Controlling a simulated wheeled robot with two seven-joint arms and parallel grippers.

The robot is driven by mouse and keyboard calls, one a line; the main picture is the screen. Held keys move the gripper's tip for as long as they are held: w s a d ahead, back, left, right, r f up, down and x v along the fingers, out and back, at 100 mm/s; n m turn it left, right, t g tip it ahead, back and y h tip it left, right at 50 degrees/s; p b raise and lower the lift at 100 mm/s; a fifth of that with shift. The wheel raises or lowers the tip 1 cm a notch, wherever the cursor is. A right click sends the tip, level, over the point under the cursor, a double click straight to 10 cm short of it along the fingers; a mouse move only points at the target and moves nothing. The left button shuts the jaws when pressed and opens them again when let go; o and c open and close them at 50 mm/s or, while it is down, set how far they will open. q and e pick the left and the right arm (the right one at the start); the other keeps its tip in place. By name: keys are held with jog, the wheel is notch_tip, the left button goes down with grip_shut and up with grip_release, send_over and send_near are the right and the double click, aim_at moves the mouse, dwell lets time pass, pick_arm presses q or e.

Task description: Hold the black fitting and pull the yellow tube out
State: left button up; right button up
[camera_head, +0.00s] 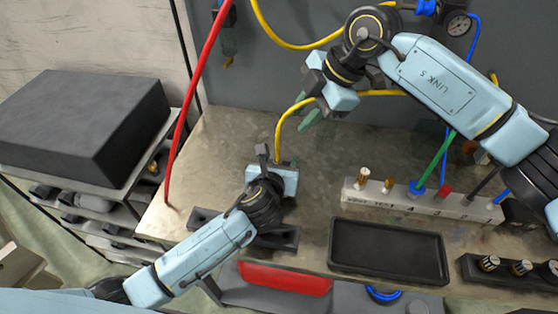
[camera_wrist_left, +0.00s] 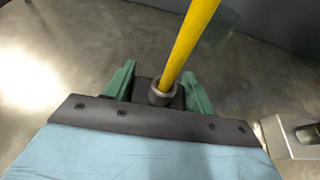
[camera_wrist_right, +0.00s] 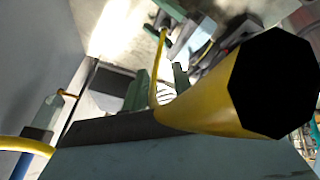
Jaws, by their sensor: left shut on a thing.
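My left gripper (camera_wrist_left: 158,92) is shut on the black fitting (camera_wrist_left: 165,92), which sits between its green fingers in the left wrist view. In the head view this gripper (camera_head: 268,160) is low over the workbench. The yellow tube (camera_wrist_left: 188,42) rises from the fitting's round collar and is still inside it. In the head view the tube (camera_head: 281,128) curves up to my right gripper (camera_head: 306,110). In the right wrist view the tube (camera_wrist_right: 155,75) passes between the green fingers of the right gripper (camera_wrist_right: 158,88), which stand apart with gaps beside it.
A white block with several connectors (camera_head: 425,203) stands right of the left gripper, with a black tray (camera_head: 388,250) in front. A red hose (camera_head: 192,100) hangs at left beside a dark box (camera_head: 85,120). The bench (camera_head: 225,150) left of the tube is bare.

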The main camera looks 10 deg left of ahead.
aim_at(278, 137)
jog(key=shift+a+f+n+h, duration=0.15)
jog(key=shift+a+f+n, duration=1)
jog(key=shift+n, duration=3.7)
jog(key=shift+a+f+n+h, duration=0.2)
jog(key=shift+a+f+n, duration=0.9)
jog(key=shift+n, duration=3.7)
jog(key=shift+a+f+n+h, duration=0.15)
jog(key=shift+a+f+n, duration=0.25)
jog(key=shift+f+n, duration=3)
notch_tip(278, 137, up, 3)
jog(key=n, duration=0.3)
grip_shut()
